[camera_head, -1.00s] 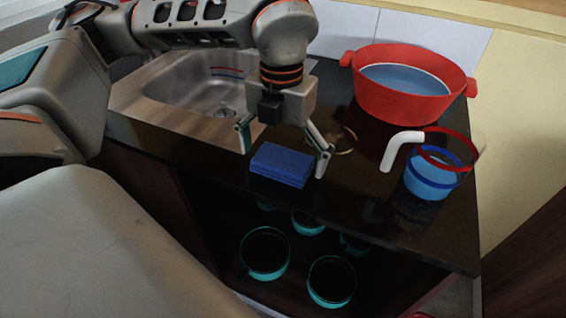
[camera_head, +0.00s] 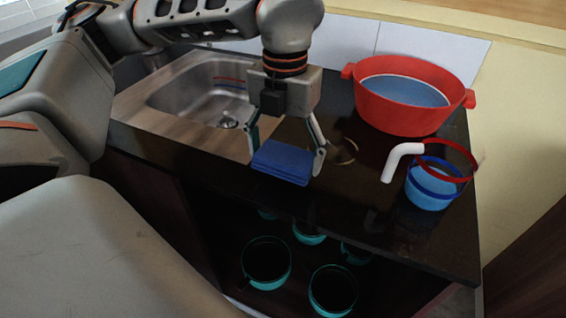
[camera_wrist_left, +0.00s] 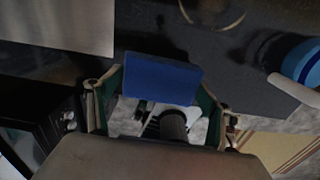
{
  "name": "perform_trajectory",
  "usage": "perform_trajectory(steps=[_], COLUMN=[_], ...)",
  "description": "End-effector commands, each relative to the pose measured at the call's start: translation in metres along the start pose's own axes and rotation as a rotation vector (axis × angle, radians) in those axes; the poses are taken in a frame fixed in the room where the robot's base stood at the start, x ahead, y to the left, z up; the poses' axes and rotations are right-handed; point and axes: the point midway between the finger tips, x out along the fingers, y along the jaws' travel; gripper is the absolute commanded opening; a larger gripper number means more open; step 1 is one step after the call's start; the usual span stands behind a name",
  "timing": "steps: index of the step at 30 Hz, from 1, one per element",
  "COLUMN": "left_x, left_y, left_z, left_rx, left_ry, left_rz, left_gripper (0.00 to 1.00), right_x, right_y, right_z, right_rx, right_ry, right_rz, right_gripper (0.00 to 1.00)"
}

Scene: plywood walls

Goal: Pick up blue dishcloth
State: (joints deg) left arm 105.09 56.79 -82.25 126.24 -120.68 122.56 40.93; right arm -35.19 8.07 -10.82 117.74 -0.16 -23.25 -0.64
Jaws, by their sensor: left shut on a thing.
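The blue dishcloth (camera_head: 283,161) is a folded, flat rectangle near the front edge of the dark counter in the head view. My left gripper (camera_head: 285,155) is over it, its two fingers at the cloth's left and right ends, shut on it. The cloth also shows between the fingers in the left wrist view (camera_wrist_left: 162,79). I cannot tell how far the cloth is off the counter. My right gripper is not in view.
A steel sink (camera_head: 200,92) lies behind and left. Several teal-rimmed pots (camera_head: 267,262) sit under the counter. The counter front is mostly clear.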

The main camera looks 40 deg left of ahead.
Motion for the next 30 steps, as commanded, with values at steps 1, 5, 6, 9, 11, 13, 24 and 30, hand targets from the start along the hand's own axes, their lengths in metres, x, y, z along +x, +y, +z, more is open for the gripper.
perform_trajectory(steps=[1,5,6,9,11,13,24,30], left_x=[-0.017,-0.054,-0.066,-0.094,-0.109,-0.124,-0.163,-0.164], left_y=[0.0,-0.001,-0.001,-0.001,0.0,0.0,0.0,0.0], left_z=[0.001,0.001,0.001,0.0,0.0,0.0,0.0,0.0], left_rx=[-0.002,-0.002,-0.002,-0.002,-0.002,-0.002,0.0,0.0], left_ry=[-0.01,-0.012,-0.013,-0.011,-0.01,-0.01,-0.002,-0.001], left_rz=[-0.003,-0.004,-0.004,-0.004,-0.004,-0.003,-0.001,-0.001], left_gripper=[0.58,0.58,0.58,0.58,0.58,0.58,0.58,0.58], right_x=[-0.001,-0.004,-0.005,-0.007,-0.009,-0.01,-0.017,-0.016], right_y=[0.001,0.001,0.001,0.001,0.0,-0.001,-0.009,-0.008], right_z=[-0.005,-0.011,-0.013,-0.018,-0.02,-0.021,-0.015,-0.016], right_rx=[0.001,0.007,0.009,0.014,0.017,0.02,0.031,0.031], right_ry=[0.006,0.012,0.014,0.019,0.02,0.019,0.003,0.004], right_rz=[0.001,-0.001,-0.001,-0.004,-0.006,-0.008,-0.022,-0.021], right_gripper=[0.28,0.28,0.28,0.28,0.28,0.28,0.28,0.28])
